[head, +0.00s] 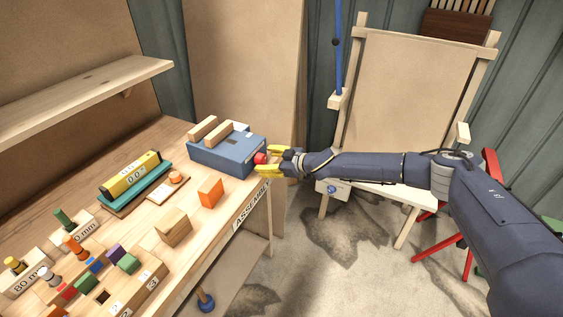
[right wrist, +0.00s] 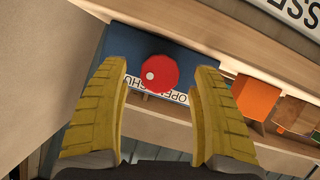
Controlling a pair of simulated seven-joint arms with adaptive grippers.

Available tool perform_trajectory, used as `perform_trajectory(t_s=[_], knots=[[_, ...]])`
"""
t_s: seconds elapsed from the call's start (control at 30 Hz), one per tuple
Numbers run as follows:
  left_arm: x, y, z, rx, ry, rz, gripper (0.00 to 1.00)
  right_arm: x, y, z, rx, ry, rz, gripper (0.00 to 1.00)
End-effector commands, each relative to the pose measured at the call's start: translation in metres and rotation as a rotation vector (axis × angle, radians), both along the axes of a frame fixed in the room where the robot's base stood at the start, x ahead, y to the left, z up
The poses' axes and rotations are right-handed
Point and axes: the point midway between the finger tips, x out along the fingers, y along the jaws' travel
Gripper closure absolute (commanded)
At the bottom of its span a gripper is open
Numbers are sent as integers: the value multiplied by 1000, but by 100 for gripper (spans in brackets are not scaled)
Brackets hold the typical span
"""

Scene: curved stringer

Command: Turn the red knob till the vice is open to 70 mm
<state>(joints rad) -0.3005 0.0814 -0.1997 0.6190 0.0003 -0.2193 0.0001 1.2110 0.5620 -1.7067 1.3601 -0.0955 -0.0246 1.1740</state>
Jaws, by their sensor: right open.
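The vice (head: 228,152) is a blue block with two wooden jaws (head: 211,130) on top, at the far right end of the workbench; a gap shows between the jaws. Its red knob (head: 260,158) sits on the side facing my right arm. In the right wrist view the round red knob (right wrist: 159,74) with a white dot lies ahead, between the fingertips and beyond them. My right gripper (head: 271,161) has yellow fingers, spread open on either side of the knob. I cannot tell whether they touch it. A label (right wrist: 160,92) under the knob is partly hidden. My left gripper is not in view.
An orange block (head: 210,192) and a wooden block (head: 173,227) stand on the bench near the vice. A yellow display (head: 131,174) reading about 0.0 rests on a teal base. Several coloured pegs and blocks fill the near left. A wooden easel (head: 408,110) stands behind my right arm.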

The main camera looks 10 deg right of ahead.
Motion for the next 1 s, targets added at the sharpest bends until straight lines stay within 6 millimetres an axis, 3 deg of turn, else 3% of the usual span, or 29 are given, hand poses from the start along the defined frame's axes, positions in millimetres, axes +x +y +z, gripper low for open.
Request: perform_trajectory(t_s=[0.53,1.0], knots=[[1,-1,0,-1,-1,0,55,-52,-60,32,-1,0,-2,36],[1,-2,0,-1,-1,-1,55,-64,-71,38,-1,-1,0,36]])
